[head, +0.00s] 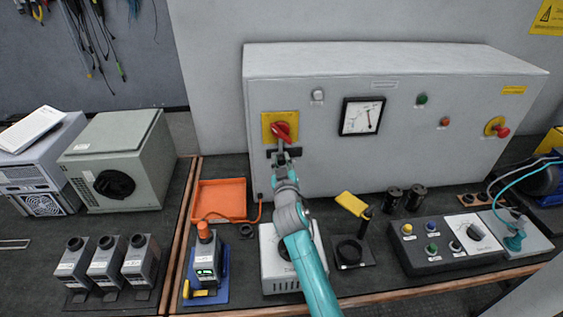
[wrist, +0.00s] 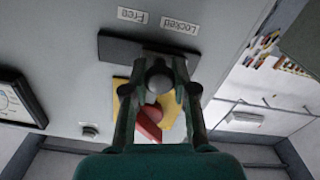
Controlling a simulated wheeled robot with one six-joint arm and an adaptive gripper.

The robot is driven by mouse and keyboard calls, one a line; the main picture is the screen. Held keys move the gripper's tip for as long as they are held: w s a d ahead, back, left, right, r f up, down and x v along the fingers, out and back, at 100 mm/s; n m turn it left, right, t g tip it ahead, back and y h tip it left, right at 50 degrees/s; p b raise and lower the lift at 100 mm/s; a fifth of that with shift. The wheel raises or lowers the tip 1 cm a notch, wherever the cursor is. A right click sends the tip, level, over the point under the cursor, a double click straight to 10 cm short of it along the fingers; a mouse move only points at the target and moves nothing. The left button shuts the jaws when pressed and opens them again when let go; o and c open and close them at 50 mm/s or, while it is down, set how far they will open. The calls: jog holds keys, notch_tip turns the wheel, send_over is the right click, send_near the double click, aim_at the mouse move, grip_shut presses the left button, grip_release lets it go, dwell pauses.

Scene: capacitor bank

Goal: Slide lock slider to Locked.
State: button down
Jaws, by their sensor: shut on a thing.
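The lock slider's dark track (wrist: 113,47) is on the grey cabinet front in the wrist view, beside the labels Free (wrist: 130,15) and Locked (wrist: 180,25). My gripper (wrist: 159,66) is shut on the round grey slider knob (wrist: 158,80), with a finger on each side. The knob appears near the middle of the track, but the fingers hide part of it, so its exact position is unclear. In the head view my gripper (head: 282,158) is at the dark track (head: 271,154), just below the red rotary handle (head: 281,131) on its yellow plate (head: 267,119).
The red handle is close to my fingers in the wrist view (wrist: 148,124). A dial meter (head: 361,116) is right of the handle. An orange tray (head: 219,200), a blue-based device (head: 207,262) and a control box (head: 450,245) stand on the bench below.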

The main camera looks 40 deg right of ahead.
jog(key=shift+w+a+r, duration=0.1)
jog(key=shift+a, duration=0.05)
jog(key=c, duration=0.9)
grip_release()
jog(key=shift+w+a, duration=0.1)
jog(key=v, duration=0.7)
jog(key=shift+s+a, duration=0.15)
jog(key=shift+s, duration=0.1)
